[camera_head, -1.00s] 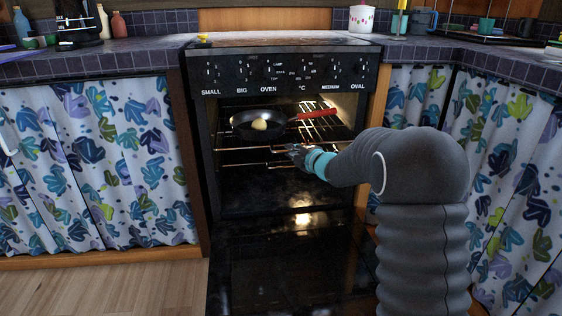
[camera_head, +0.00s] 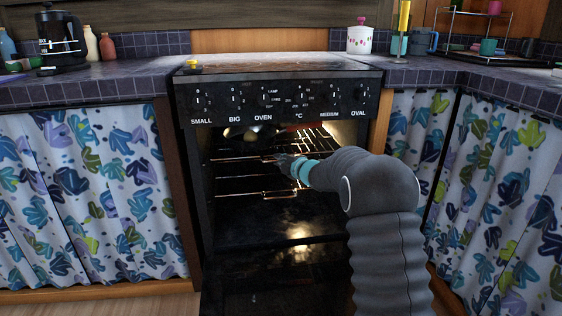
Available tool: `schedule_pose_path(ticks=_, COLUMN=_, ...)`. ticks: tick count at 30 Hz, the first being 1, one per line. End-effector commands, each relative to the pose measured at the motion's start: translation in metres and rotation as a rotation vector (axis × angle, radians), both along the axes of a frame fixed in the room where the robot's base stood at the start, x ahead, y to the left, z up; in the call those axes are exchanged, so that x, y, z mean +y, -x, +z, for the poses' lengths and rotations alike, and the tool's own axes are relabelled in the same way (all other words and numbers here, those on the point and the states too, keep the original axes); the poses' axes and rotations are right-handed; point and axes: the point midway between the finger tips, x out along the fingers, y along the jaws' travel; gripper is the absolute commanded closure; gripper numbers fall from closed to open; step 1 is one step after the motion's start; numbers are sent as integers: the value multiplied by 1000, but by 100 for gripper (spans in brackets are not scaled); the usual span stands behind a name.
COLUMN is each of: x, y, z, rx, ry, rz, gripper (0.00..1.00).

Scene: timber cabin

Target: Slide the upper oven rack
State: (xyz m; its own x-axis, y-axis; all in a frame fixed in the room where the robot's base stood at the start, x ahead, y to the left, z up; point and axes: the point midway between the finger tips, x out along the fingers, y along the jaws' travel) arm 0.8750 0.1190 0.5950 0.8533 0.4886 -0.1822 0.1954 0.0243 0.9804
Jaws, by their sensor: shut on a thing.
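The oven (camera_head: 275,98) stands open, with its dark door (camera_head: 270,280) folded down in front. Inside, the upper oven rack (camera_head: 240,159) is a wire rack, its front bar showing at the oven mouth. My gripper (camera_head: 281,160) is shut on this front bar, near the middle of the opening. The fingertips are small and dark, and part of the bar is hidden by them. A dark frying pan (camera_head: 236,132) sits far back on the upper rack, mostly hidden under the control panel's lower edge.
A lower rack (camera_head: 235,194) lies below the upper one. A patterned curtain (camera_head: 90,200) hangs left of the oven, with another curtain (camera_head: 480,190) on the right. The tiled counter above holds a kettle (camera_head: 62,40) and a white pot (camera_head: 361,38).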

Motion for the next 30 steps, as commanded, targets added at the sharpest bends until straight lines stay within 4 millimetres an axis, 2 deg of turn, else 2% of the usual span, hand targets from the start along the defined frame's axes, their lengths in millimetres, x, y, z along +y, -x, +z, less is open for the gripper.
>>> schedule_pose_path(ticks=8, x=-1, y=-2, z=3, rx=-5, ry=-3, rz=-2, gripper=100)
schedule_pose_path(ticks=9, x=-1, y=-2, z=3, rx=-5, ry=-3, rz=-2, gripper=80)
schedule_pose_path(ticks=11, x=-2, y=-2, z=3, rx=-5, ry=-3, rz=-2, gripper=65)
schedule_pose_path(ticks=12, x=-2, y=-2, z=3, rx=-5, ry=-2, rz=-3, gripper=61)
schedule_pose_path(ticks=23, x=-4, y=2, z=3, rx=-4, ry=-1, rz=-3, gripper=61)
schedule_pose_path(ticks=26, x=-9, y=11, z=5, rx=-2, ry=-2, rz=-3, gripper=61)
schedule_pose_path(ticks=30, x=-21, y=32, z=10, rx=-4, ry=-1, rz=-3, gripper=61)
